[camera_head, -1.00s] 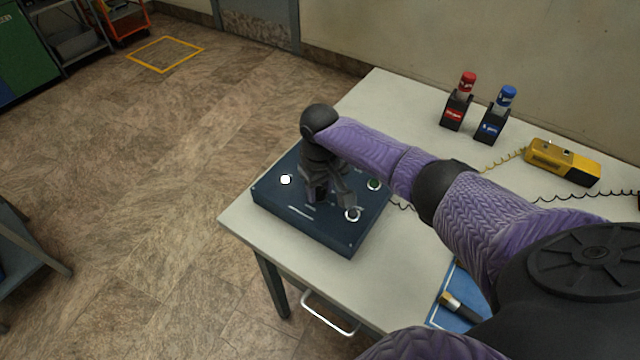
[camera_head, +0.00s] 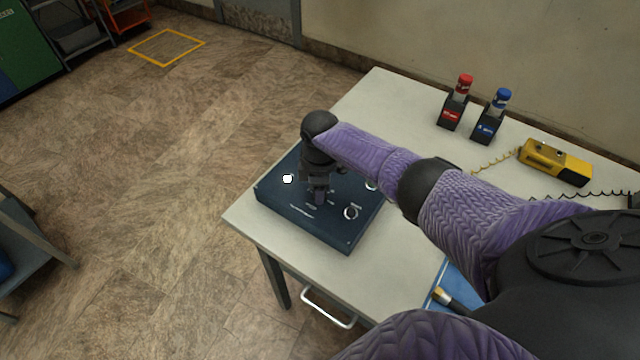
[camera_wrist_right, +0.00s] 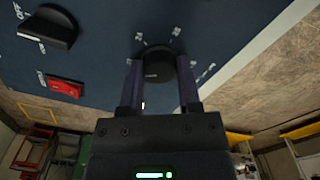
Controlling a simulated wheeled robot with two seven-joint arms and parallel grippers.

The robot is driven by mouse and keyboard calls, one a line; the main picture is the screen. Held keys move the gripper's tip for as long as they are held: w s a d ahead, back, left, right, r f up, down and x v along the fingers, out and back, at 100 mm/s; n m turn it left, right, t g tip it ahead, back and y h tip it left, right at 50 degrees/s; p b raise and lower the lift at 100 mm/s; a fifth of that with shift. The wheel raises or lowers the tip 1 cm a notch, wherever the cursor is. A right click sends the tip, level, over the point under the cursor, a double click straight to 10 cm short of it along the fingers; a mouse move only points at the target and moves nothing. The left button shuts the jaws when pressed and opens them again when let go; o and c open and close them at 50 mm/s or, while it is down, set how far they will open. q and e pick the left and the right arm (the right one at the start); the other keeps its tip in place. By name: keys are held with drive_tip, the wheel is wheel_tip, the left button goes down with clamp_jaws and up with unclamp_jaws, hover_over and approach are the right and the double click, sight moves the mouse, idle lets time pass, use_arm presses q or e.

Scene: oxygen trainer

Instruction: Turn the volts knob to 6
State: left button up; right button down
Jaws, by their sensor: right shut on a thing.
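A dark blue trainer box (camera_head: 335,232) sits on the near left corner of the pale table. My right gripper (camera_head: 318,198) points down onto its top panel. In the right wrist view, the two fingers of my right gripper (camera_wrist_right: 158,90) stand on either side of a round black knob (camera_wrist_right: 157,66) and are shut on it. Small white markings ring this knob, too blurred to read, so I cannot tell its setting. In the head view the gripper hides the knob. My left gripper is not in view.
The wrist view also shows another black knob (camera_wrist_right: 48,27) and a red switch (camera_wrist_right: 65,87) on the panel.

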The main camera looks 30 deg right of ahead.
drive_tip(key=n, duration=0.5)
drive_tip(key=shift+n, duration=0.3)
drive_tip(key=n, duration=0.5)
drive_tip(key=shift+n, duration=0.3)
drive_tip(key=shift+c, duration=1.4)
unclamp_jaws()
drive_tip(key=shift+r, duration=0.1)
wheel_tip(320, 180, up, 9)
drive_tip(key=p, duration=0.3)
drive_tip(key=shift+r, duration=0.4)
